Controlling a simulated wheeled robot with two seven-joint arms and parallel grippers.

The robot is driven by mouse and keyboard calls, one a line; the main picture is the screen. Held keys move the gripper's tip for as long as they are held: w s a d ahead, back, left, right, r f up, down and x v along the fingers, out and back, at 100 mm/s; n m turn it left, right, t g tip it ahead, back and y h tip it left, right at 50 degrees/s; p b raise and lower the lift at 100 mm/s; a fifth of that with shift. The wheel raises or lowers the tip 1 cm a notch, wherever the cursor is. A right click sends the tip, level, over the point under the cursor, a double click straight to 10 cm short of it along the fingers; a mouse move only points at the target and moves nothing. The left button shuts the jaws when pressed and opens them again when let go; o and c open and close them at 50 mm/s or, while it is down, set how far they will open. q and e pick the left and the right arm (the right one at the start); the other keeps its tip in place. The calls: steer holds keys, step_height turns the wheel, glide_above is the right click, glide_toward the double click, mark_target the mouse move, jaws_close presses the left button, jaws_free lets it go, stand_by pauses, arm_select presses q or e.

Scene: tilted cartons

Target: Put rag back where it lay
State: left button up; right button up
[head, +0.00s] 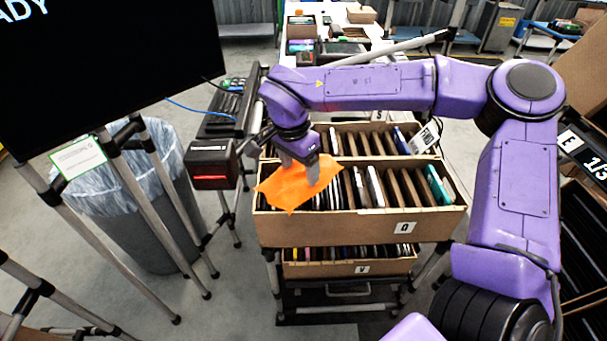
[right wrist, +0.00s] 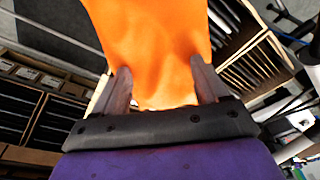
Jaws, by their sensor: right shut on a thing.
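The orange rag (head: 287,188) hangs from my right gripper (head: 305,172) over the left part of the front upper carton, in the head view. The rag covers some of the thin items there and the carton's left corner. In the right wrist view, the rag (right wrist: 155,50) spreads between and beyond the two fingers of my right gripper (right wrist: 160,88). The gripper is shut on the rag. Whether the rag's lower edge touches the carton cannot be told. My left gripper is not in view.
The front upper carton (head: 340,232) holds several upright thin items, with another carton behind and one below (head: 350,268). A black scanner-like box (head: 210,163) stands close left of the rag. A lined bin (head: 140,220) and a dark screen (head: 100,60) are farther left.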

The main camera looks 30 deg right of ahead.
steer(key=w+d+f, duration=0.1)
steer(key=f, duration=0.1)
steer(key=w+d+f, duration=0.2)
steer(key=f, duration=0.1)
steer(key=shift+w+d+f, duration=0.25)
steer(key=shift+d+f, duration=0.1)
steer(key=f, duration=0.1)
steer(key=f+p, duration=0.1)
steer(key=f, duration=0.1)
steer(key=shift+w+d+f, duration=0.15)
steer(key=shift+d+f, duration=0.15)
steer(key=shift+f, duration=0.1)
steer(key=o, duration=0.9)
steer(key=shift+a, duration=0.1)
steer(key=shift+o, duration=0.2)
steer(key=shift+r, duration=0.15)
steer(key=r, duration=0.4)
steer(key=a+r, duration=0.1)
steer(key=r, duration=0.6)
steer(key=shift+s+a+r, duration=0.2)
steer(key=shift+a+r, duration=0.2)
